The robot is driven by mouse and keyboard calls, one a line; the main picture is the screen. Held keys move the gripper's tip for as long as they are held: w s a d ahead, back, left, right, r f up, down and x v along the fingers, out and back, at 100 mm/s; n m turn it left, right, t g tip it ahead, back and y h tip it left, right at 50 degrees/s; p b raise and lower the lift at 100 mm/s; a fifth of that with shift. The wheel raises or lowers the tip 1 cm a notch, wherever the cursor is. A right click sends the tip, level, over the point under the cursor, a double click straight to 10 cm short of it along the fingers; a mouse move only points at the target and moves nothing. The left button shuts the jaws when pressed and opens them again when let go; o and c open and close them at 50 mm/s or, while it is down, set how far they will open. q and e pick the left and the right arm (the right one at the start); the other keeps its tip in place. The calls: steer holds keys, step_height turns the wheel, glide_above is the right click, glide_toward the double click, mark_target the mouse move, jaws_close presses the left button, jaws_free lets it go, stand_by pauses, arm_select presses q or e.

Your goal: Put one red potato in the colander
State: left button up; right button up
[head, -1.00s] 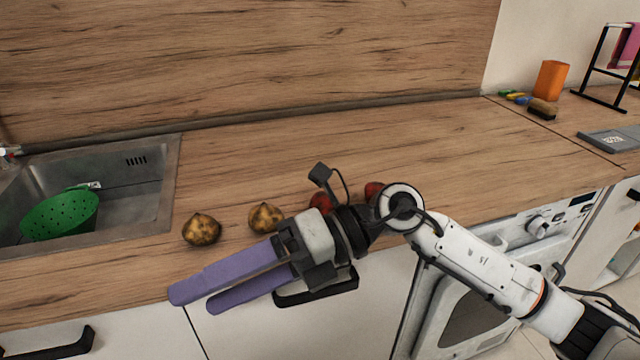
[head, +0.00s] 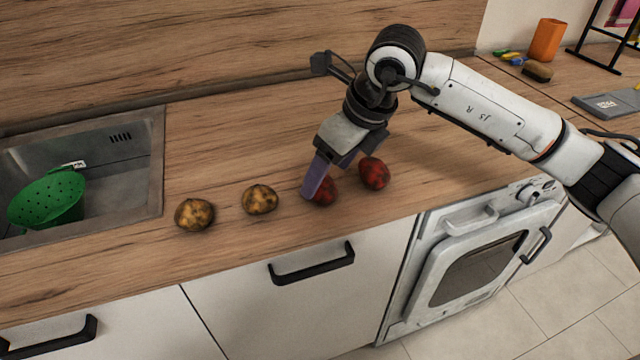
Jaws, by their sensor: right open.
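Two red potatoes lie on the wooden counter: one (head: 326,190) is partly hidden by my right gripper, the other (head: 374,173) lies just right of it. My right gripper (head: 318,188) points down at the left red potato, with a purple finger at its left side. The other finger is mostly hidden behind the gripper body. The gripper is open. The green colander (head: 48,200) sits tilted in the sink at the left. My left gripper is not in view.
Two yellow-brown potatoes (head: 260,199) (head: 195,214) lie left of the red ones, near the counter's front edge. The metal sink (head: 150,160) is at the left. An orange container (head: 546,40) and a brush (head: 537,71) stand far right. The counter behind the potatoes is clear.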

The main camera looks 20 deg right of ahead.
steer(key=x, duration=0.4)
steer(key=shift+w+f+p, duration=0.1)
steer(key=shift+f+p, duration=0.1)
steer(key=shift+p, duration=0.2)
steer(key=shift+c, duration=0.4)
steer(key=c, duration=1.1)
steer(key=shift+r, duration=0.15)
steer(key=shift+c, duration=0.7)
